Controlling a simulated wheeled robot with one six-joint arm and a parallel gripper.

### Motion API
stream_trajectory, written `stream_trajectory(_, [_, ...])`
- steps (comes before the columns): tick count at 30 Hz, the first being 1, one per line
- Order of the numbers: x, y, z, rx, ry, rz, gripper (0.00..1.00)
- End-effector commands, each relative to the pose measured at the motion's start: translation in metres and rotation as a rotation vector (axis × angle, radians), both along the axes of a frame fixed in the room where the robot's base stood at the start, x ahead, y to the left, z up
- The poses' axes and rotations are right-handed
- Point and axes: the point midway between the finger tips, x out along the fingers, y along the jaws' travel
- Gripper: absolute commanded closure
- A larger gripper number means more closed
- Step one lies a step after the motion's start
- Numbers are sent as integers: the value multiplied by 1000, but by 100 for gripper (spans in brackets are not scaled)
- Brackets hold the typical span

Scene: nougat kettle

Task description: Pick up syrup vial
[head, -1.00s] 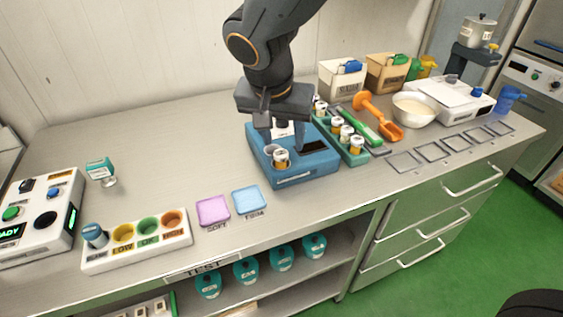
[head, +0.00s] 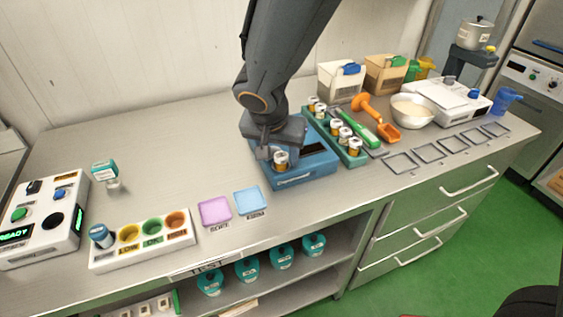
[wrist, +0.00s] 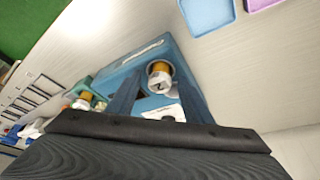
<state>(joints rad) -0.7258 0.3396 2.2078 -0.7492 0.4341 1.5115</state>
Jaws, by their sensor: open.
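A syrup vial with an amber body and white cap (head: 281,160) stands in the blue device (head: 297,181) on the bench. It also shows in the wrist view (wrist: 160,76), between the two dark fingers. My gripper (head: 273,154) is open, low over the blue device, with its fingers on either side of the vial. I cannot tell whether the fingers touch it. More vials of the same kind stand in the green rack (head: 344,150) to the right.
A purple tray (head: 215,211) and a light blue tray (head: 249,201) lie in front left of the device. Left stand a white block with coloured cups (head: 140,255) and a control box (head: 42,222). A green tool and orange scoop (head: 388,132) lie right.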

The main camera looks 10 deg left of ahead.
Motion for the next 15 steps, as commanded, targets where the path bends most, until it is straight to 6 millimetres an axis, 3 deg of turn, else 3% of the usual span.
stream_trajectory(6, [0,0,0,0,0,0,54])
stream_trajectory(13, [0,0,0,0,0,0,93])
stream_trajectory(15, [0,0,0,0,0,0,99])
